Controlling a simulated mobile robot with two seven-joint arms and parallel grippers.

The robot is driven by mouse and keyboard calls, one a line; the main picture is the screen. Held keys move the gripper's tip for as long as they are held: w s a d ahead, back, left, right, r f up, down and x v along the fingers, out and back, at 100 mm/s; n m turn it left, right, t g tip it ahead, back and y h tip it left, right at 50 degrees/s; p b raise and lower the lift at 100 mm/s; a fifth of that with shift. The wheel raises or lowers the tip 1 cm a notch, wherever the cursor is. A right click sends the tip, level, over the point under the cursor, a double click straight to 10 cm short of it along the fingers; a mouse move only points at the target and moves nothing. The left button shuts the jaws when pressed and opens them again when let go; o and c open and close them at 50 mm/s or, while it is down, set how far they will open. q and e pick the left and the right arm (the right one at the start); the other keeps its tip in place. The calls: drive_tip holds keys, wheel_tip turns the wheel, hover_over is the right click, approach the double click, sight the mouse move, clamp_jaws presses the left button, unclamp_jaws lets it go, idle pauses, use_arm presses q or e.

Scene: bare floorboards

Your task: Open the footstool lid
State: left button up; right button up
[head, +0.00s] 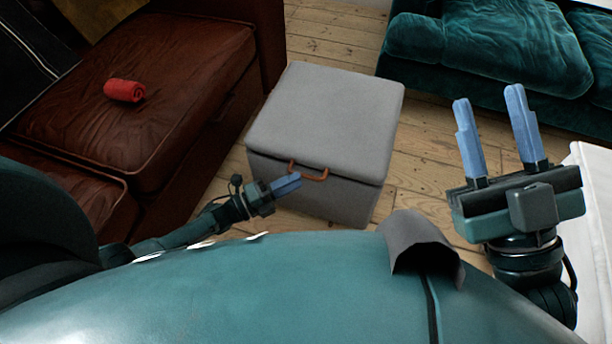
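The footstool (320,135) is a grey cloth-covered box standing on the floorboards in the middle of the head view. Its lid (330,107) lies flat and closed on top. A brown strap handle (309,173) sits at the front edge of the lid. My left gripper (288,183) is at the front of the footstool, its blue fingers at the left end of the handle. I see the fingers nearly edge-on, so their gap and any contact with the handle are unclear. My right gripper (490,113) is raised to the right of the footstool, with its blue fingers apart and empty.
A brown leather sofa (180,70) with a red rolled cloth (124,91) on it stands close on the left. A teal velvet sofa (490,45) is at the back right. A white surface (592,210) lies at the right edge. Bare floor (420,180) shows right of the footstool.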

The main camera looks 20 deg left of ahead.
sight(306, 175)
use_arm(q)
drive_tip(key=shift+x, duration=2.2)
clamp_jaws()
